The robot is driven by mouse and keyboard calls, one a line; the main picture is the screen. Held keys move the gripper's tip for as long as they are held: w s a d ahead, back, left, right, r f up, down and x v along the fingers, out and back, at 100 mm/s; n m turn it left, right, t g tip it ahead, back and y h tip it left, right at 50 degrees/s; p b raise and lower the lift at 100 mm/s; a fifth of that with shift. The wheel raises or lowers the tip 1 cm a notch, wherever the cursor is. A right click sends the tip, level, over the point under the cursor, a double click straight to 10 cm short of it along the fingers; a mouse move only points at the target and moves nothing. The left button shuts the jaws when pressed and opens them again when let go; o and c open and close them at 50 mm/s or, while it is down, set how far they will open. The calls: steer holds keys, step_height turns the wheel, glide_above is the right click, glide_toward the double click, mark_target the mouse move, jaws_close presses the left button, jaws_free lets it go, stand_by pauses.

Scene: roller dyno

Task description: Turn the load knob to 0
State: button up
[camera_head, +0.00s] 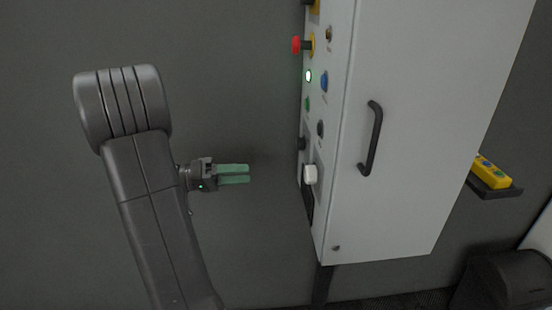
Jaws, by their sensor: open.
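A grey cabinet (410,140) carries a control panel on its narrow left face, seen at a steep angle. Two dark knobs show low on that face, one (302,143) at the near left edge and one (320,128) to its right. Their labels and pointer marks are too small to read, so I cannot tell which is the load knob or its setting. My gripper (247,174) is left of the panel, apart from it. Its two green fingers point right, toward the panel, open with a narrow gap and nothing between them.
The panel also has a red mushroom button (297,45), a lit lamp (309,76), a blue button (324,82), a green button (307,104) and a white block (311,174). A black door handle (372,138) sticks out. A yellow pendant (492,172) lies on a shelf right.

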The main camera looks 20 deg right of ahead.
steer(key=p, duration=0.1)
glide_toward(305, 175)
steer(key=p+x, duration=0.2)
steer(key=x, duration=0.7)
steer(key=shift+s+r, duration=0.1)
steer(key=shift+r, duration=0.05)
steer(key=shift+c, duration=0.2)
steer(key=c, duration=0.9)
